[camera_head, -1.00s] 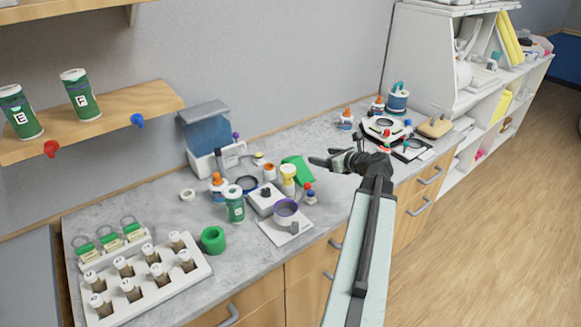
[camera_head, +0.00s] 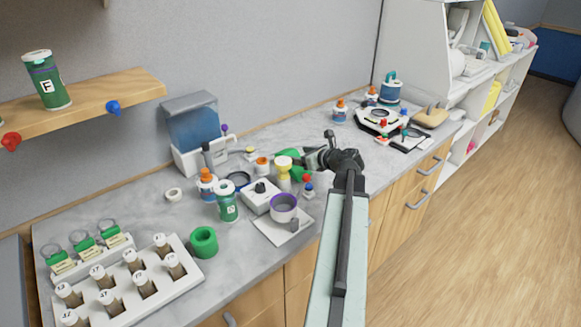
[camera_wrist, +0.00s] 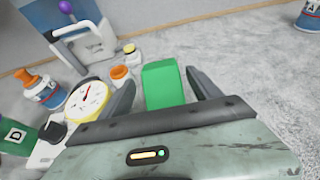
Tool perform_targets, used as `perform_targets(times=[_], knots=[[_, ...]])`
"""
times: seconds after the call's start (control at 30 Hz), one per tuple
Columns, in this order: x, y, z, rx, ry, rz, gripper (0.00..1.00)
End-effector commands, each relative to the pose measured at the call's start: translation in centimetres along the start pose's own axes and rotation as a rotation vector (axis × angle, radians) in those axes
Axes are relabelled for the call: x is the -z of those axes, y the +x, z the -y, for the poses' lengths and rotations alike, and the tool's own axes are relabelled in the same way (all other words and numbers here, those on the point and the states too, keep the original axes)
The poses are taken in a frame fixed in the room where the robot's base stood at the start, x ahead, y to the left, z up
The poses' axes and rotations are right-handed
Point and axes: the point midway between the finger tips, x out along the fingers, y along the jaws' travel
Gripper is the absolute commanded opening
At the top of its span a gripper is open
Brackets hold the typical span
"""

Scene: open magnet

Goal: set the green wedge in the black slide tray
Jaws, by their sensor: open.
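The green wedge (camera_head: 290,158) lies on the grey counter among the bottles, partly hidden behind my gripper in the head view. My gripper (camera_head: 317,149) is open and reaches over the counter at the wedge's right. In the wrist view the wedge (camera_wrist: 163,84) shows between the two spread fingers, with a clear gap to the right finger and a narrower one to the left. I cannot tell how far it lies below the fingertips. A flat dark-edged tray (camera_head: 411,139) at the counter's right end looks like the black slide tray; small items cover parts of it.
The counter between is mostly bare.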

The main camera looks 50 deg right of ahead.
Motion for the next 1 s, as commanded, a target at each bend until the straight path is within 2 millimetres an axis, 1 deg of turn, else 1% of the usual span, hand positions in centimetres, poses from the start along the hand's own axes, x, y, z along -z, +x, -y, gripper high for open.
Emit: perform_targets(times=[0.03,0.1,0.17,0.3,0.37,0.6,0.67,0.83,0.87,0.9,0.97,1.0], knots=[[0.4,1.4,0.2,-0.002,0.0,0.0,0.73],[0.3,2.5,0.3,0.001,0.001,0.001,0.73],[0.2,2.9,0.3,0.002,0.001,0.0,0.73],[0.1,3.1,0.2,0.003,0.002,0.0,0.73],[0.3,3.6,0.2,0.002,0.001,0.0,0.73],[0.6,7.7,0.2,0.003,0.001,0.0,0.73],[0.4,8.1,0.1,0.004,0.001,0.0,0.73],[0.3,8.0,0.1,0.004,0.002,0.0,0.73],[0.3,8.0,0.1,0.004,0.002,0.0,0.7],[0.3,8.0,0.1,0.004,0.002,0.0,0.59],[0.3,8.0,0.1,0.004,0.002,0.0,0.42],[0.3,8.0,0.1,0.004,0.002,0.0,0.31]])
